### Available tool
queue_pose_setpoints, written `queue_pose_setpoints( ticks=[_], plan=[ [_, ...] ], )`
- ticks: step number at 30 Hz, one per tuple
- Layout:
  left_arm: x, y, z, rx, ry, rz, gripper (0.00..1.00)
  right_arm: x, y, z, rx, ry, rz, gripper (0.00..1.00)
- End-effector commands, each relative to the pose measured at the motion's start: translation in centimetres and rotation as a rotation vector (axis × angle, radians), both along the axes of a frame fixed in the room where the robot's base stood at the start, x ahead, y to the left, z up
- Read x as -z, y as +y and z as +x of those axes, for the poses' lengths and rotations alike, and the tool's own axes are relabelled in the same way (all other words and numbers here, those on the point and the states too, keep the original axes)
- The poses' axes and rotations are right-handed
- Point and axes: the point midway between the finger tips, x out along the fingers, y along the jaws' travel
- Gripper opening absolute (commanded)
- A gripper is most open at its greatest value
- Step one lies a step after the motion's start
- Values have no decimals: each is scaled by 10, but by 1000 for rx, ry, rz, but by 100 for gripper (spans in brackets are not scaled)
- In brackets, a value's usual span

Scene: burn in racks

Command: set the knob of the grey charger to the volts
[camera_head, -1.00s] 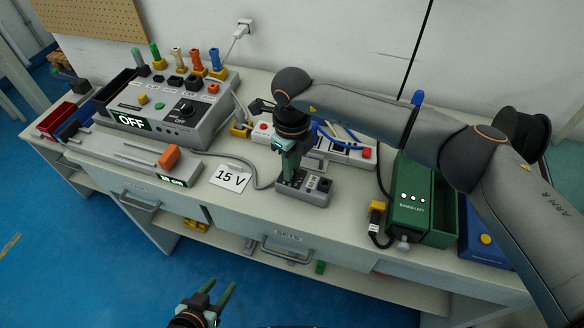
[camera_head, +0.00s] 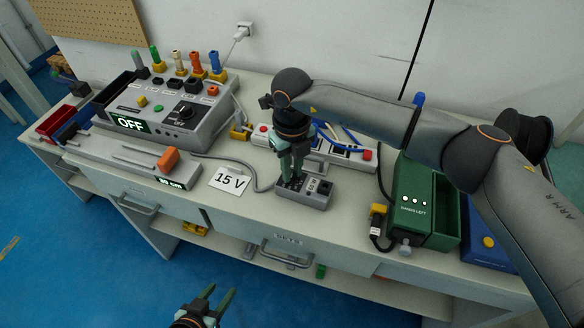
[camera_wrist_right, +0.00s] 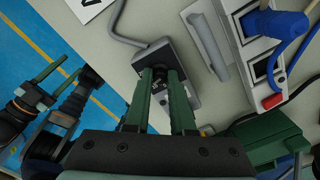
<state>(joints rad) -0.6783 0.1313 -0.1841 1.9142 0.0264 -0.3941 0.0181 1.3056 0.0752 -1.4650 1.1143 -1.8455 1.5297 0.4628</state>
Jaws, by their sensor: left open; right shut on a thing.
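The grey charger (camera_head: 317,198) is a small box on the bench with dark sockets on its top; a cable runs from its left end. My right gripper (camera_head: 291,175) points down over the charger's left part and is shut on the dark knob (camera_wrist_right: 160,84). In the right wrist view the charger (camera_wrist_right: 183,60) lies beyond the green fingers, which largely hide the knob and its markings. A white card (camera_head: 229,179) reading "15 V" lies left of the charger. My left gripper (camera_head: 216,301) is open and empty, in front of the bench over the floor.
A large grey supply (camera_head: 160,115) showing "OFF" stands at the left with coloured plugs. A power strip (camera_head: 345,152) with a red switch lies behind the charger. A green box (camera_head: 412,205) stands to the right. The bench strip before the charger is clear.

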Motion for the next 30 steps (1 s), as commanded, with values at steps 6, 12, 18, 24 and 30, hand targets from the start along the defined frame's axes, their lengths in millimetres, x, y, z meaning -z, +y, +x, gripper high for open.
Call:
queue_pose_setpoints(
  ticks=[6, 12, 18, 24, 30],
  plan=[
    [0, 0, 0, 0, 0, 0, 50, 0, 0, 0, -1, 0, 1, 30],
    [0, 0, 0, 0, 0, 0, 50, 0, 0, 0, -1, 0, 0, 53],
    [0, 0, 0, 0, 0, 0, 50, 0, 0, 0, -1, 0, 0, 53],
    [1, 0, 0, 0, 0, 0, 50, -12, 0, 1, -1, -3, 2, 53],
    [4, 0, 0, 0, 2, 0, 50, -52, 0, 1, -1, -6, 0, 53]
  ],
)
